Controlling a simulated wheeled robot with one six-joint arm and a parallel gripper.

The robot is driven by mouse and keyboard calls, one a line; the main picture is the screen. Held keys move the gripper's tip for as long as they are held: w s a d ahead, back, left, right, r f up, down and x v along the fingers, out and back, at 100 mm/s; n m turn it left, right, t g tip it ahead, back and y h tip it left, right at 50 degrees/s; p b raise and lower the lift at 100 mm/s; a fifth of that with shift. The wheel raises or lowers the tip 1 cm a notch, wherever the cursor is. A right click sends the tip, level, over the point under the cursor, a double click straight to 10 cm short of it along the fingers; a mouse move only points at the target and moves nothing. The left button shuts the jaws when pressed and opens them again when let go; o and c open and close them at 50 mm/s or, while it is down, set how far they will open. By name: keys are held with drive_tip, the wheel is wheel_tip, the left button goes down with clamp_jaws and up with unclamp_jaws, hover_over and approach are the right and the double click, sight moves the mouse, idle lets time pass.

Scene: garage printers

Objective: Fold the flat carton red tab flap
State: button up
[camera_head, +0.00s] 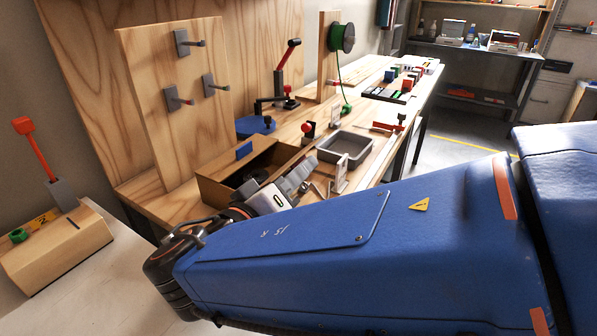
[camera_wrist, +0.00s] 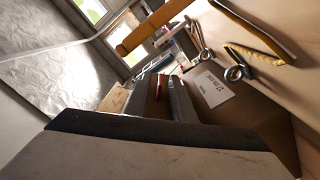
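The brown cardboard carton (camera_head: 214,192) sits on the left part of the wooden bench with its top open. One raised flap (camera_head: 268,145) at the back carries a blue tab (camera_head: 244,151). My gripper (camera_head: 294,181) is low over the carton's right side, and its grey fingers hide part of it. In the wrist view the two fingers (camera_wrist: 165,98) stand apart, with brown surface and a thin reddish strip between them. I cannot tell whether that strip is the red tab. No red tab shows clearly in the head view.
A grey tray (camera_head: 345,147) lies just right of the carton. A blue round base (camera_head: 256,126) and an upright peg board (camera_head: 172,100) stand behind it. A white label (camera_wrist: 207,92) and metal rings (camera_wrist: 237,72) show in the wrist view.

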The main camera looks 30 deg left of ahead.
drive_tip(key=shift+s, duration=0.15)
drive_tip(key=s+a, duration=0.1)
drive_tip(key=s, duration=1.6)
drive_tip(key=shift+a, duration=0.25)
